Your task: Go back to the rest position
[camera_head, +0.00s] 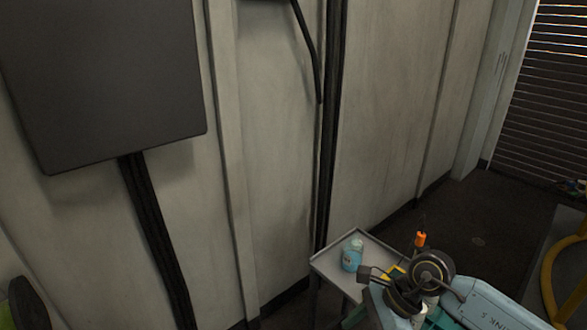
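My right arm comes in from the lower right, with its dark wrist joints over the near right part of a small grey table. My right gripper (372,275) seems to be the dark block at the wrist's left side, just right of a blue jar. Its fingers cannot be made out, so I cannot tell whether it is open or shut or holds anything. My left gripper is not in view.
The small table (327,264) bears the blue jar (351,258) and a yellow item (393,273), partly hidden by my wrist. An orange-topped thing (421,240) stands behind the wrist. A panelled wall (390,120) stands behind. A yellow rail (549,275) curves at right. Dark floor (480,225) is clear beyond.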

